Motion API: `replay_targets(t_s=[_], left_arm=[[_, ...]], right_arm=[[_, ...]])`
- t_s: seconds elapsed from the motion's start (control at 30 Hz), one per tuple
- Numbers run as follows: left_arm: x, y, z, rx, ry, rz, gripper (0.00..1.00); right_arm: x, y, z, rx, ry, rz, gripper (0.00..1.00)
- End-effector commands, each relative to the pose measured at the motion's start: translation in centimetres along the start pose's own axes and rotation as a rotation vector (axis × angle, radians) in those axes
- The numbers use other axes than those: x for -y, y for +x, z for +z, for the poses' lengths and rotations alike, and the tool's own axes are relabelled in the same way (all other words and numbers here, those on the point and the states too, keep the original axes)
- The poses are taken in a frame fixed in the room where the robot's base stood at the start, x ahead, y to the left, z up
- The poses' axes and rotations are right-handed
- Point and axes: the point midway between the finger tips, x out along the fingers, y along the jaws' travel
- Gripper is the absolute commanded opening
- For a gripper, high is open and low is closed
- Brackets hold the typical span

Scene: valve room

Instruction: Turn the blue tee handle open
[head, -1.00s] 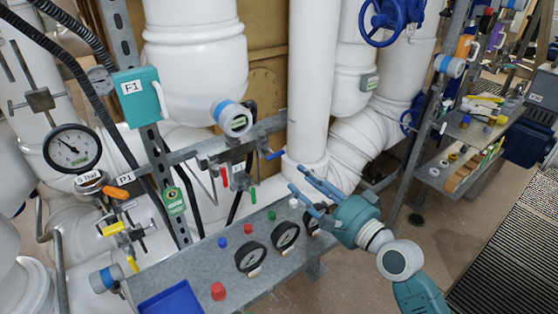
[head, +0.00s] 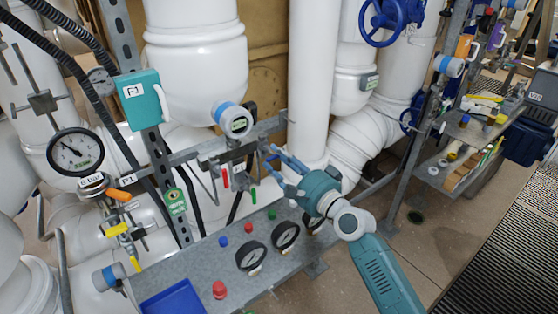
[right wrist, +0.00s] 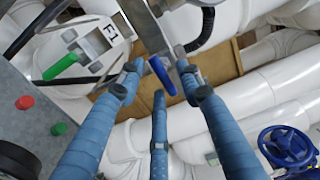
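The blue tee handle (right wrist: 162,76) hangs from a grey metal fitting in the right wrist view. In the head view it sits at the right end of the valve bracket, mostly covered by my fingers. My right gripper (head: 274,162) reaches in from the lower right. In the right wrist view its blue fingers (right wrist: 158,82) are spread, with the handle between their tips. A gap shows on both sides of the handle there; I cannot tell whether the finger behind it touches. My left gripper is in neither current view.
A red handle (head: 226,177) and a green handle (head: 253,195) hang just left of my fingers. A grey table (head: 200,262) with gauges, coloured knobs and a blue tray (head: 172,298) lies below. A thick white pipe (head: 308,80) stands close behind. A blue handwheel (head: 392,18) is at upper right.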

Motion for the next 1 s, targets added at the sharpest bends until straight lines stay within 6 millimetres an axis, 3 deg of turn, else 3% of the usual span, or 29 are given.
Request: replay_targets(t_s=[0.07,0.27,0.67,1.0], left_arm=[[0.0,0.0,0.0,0.0,0.0,0.0,0.0],[0.1,0.0,0.0,0.001,0.001,-0.001,0.0],[0.2,0.4,0.1,0.001,0.001,-0.002,0.0],[0.1,1.9,0.3,0.002,0.001,-0.002,0.0]], right_arm=[[0.0,0.0,0.0,0.0,0.0,0.0,0.36],[0.0,0.0,0.0,0.0,0.0,0.0,0.0],[-0.1,-0.1,-0.1,-0.001,-0.044,0.0,0.0],[-0.2,-0.1,-0.2,-0.002,-0.275,-0.001,0.0]])
